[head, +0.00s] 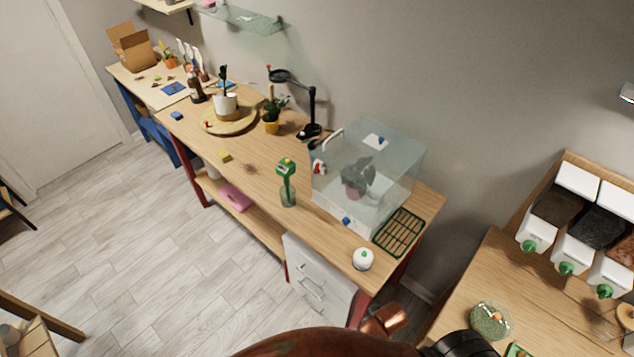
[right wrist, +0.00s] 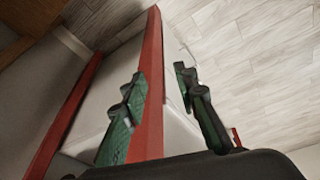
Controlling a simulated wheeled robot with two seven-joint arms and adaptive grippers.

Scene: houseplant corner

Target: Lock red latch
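The red latch (head: 319,168) is a small red and white part on the left side of a clear glass case (head: 395,165). A dark-leaved plant stands inside the case, which sits on the long wooden table. The latch is too small to tell its position. My right gripper (right wrist: 160,73) has its green and black fingers apart with nothing between them. Behind them are a red table leg, pale panels and the floor, with no latch in that view. My left gripper is in neither view.
On the table (head: 262,171), a green-topped bottle (head: 287,185) stands left of the case. A green rack (head: 399,232) and a white round item (head: 362,259) lie near the right end. A white drawer unit (head: 318,284) is below. Open floor (head: 150,240) spreads left.

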